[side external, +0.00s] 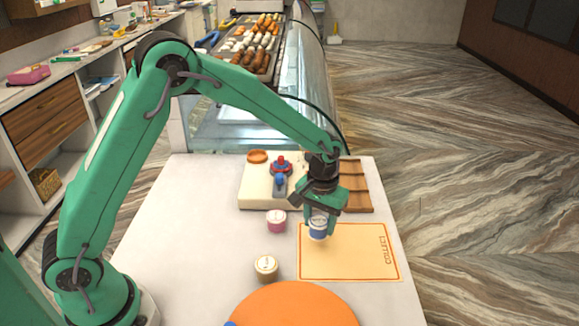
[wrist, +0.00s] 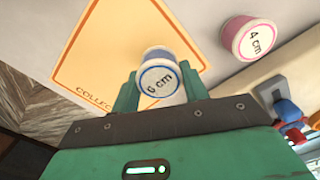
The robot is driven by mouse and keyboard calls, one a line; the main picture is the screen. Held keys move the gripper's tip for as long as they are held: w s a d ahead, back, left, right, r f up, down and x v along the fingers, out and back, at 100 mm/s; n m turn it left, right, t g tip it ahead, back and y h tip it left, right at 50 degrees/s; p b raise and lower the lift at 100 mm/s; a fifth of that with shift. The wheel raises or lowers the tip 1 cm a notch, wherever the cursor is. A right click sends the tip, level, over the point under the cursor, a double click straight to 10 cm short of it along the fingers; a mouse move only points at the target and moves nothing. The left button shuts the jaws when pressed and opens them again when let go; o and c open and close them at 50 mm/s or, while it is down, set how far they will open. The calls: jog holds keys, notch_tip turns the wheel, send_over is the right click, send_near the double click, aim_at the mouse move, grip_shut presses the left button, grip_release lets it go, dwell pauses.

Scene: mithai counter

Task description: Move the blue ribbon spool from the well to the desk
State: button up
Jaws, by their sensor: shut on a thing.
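The blue-rimmed ribbon spool (side external: 318,229) is white with a "6 cm" label, which faces the camera in the wrist view (wrist: 160,80). My gripper (side external: 321,216) is shut on it, one finger on each side in the wrist view (wrist: 158,88). The spool is over the upper left part of a pale yellow mat (side external: 345,262) with an orange border and lettering, partly read as "COLLEC" in the wrist view (wrist: 85,92). I cannot tell whether the spool touches the mat. No part is clearly recognisable as the well.
A pink spool (side external: 276,222) marked "4 cm" (wrist: 250,38) stands left of the mat. A cream spool (side external: 266,268) and an orange disc (side external: 295,308) are nearer. Behind are a cream block (side external: 254,188) with red and blue fittings and a brown ridged tray (side external: 357,187).

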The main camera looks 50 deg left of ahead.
aim_at(319, 230)
jog(key=shift+f, duration=1.55)
jog(key=shift+f, duration=0.15)
jog(key=o, duration=1.1)
jog(key=shift+c, duration=0.2)
notch_tip(319, 230, up, 12)
jog(key=shift+r, duration=0.2)
